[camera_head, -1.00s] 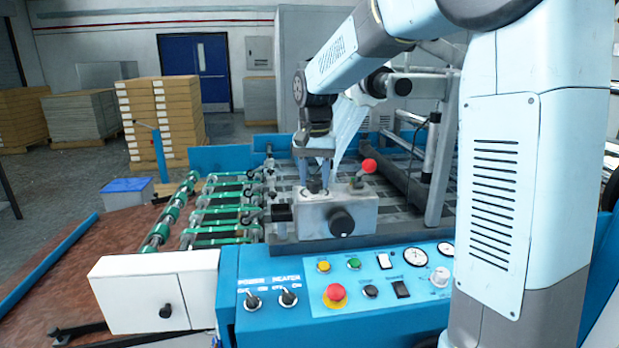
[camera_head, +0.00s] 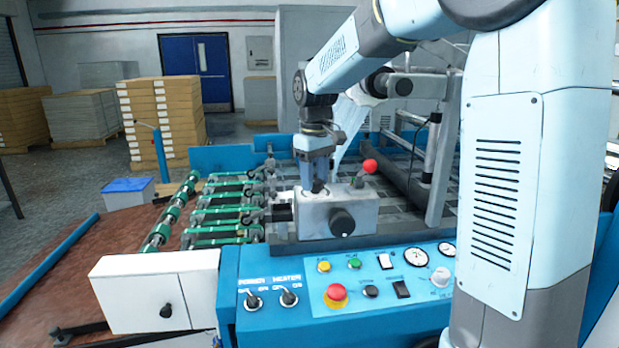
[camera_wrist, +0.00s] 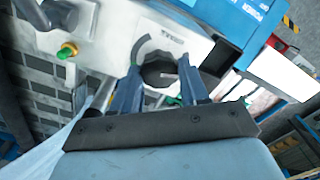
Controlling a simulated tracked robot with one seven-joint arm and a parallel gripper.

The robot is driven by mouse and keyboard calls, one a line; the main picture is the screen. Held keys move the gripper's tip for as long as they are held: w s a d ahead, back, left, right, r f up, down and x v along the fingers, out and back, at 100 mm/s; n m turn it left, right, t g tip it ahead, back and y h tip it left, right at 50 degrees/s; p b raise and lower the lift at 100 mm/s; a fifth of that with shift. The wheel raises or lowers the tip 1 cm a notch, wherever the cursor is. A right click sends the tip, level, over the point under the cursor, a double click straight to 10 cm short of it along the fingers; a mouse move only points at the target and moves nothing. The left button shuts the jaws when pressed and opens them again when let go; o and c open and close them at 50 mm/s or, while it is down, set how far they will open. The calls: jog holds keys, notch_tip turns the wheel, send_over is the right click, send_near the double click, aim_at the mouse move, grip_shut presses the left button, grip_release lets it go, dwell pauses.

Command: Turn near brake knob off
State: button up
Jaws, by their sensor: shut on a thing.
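The brake knob is a round dark knob (camera_wrist: 160,70) on top of a grey metal block (camera_head: 356,212), with a curved dark marking beside it. It shows between the two blue fingers of my gripper (camera_wrist: 158,84) in the wrist view. In the head view my gripper (camera_head: 315,186) points straight down onto the top of the block, and its fingers hide most of the knob there. The gripper is shut on the knob. Another black knob (camera_head: 342,222) is on the block's front face.
A red ball-ended lever (camera_head: 370,166) stands right of my gripper. The blue control panel (camera_head: 300,262) in front carries switches, gauges and a red button (camera_head: 336,293). Green-wheeled rollers (camera_head: 222,210) lie to the left.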

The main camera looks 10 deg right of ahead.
aim_at(315, 181)
jog(key=shift+n, duration=1.4)
jog(key=o, duration=1.1)
jog(key=shift+c, duration=0.2)
notch_tip(315, 181, up, 14)
jog(key=shift+f, duration=0.15)
